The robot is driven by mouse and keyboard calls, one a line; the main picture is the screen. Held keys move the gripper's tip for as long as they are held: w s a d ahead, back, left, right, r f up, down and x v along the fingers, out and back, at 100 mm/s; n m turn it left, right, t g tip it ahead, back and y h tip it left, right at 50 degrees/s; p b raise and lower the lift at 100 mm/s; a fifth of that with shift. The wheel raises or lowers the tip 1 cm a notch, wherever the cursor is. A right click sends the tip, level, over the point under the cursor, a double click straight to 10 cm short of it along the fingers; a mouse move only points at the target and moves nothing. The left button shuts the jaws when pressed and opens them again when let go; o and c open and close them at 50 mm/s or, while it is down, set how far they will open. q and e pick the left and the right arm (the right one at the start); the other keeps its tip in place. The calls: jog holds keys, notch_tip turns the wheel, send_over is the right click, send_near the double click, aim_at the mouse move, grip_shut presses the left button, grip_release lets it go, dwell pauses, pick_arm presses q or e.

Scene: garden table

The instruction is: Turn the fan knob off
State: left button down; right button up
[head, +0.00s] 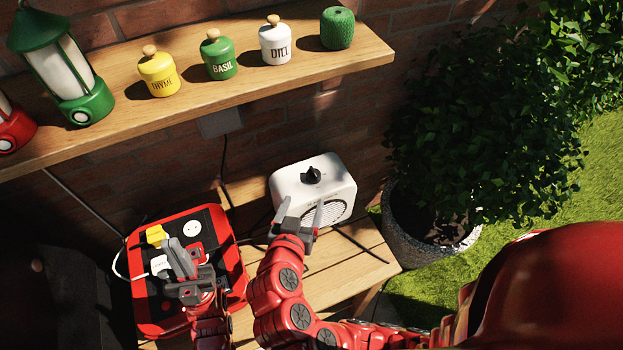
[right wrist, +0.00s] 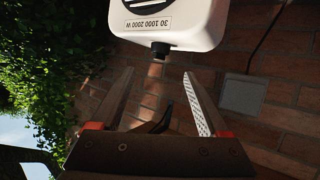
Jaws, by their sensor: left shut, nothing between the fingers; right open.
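The white fan heater (head: 337,191) stands on the wooden bench, with a round grille on its front. Its black knob (head: 312,174) sits on top; its exact setting is too small to read. In the right wrist view the heater (right wrist: 190,22) hangs in from the top, with a label reading "30 1000 2000 W" and the knob (right wrist: 160,48) below it. My right gripper (head: 301,204) is open and empty in front of the heater. In the right wrist view the knob lies just beyond the gap between the fingertips (right wrist: 158,73). My left gripper (head: 178,246) is shut and empty over the red power box.
The red-and-black power box (head: 238,262) with a yellow plug (head: 156,235) is left of the heater. Above, a wooden shelf (head: 225,87) holds jars and lanterns. A potted bush (head: 425,240) stands at right. A brick wall is behind.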

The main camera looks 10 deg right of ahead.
aim_at(312, 179)
jog(key=p+x, duration=0.3)
jog(key=x, duration=0.6)
jog(key=shift+w+d, duration=0.15)
jog(key=shift+w, duration=0.25)
jog(key=shift+w+d+f, duration=0.15)
jog(key=shift+w+f, duration=0.2)
jog(key=shift+w, duration=0.1)
grip_shut()
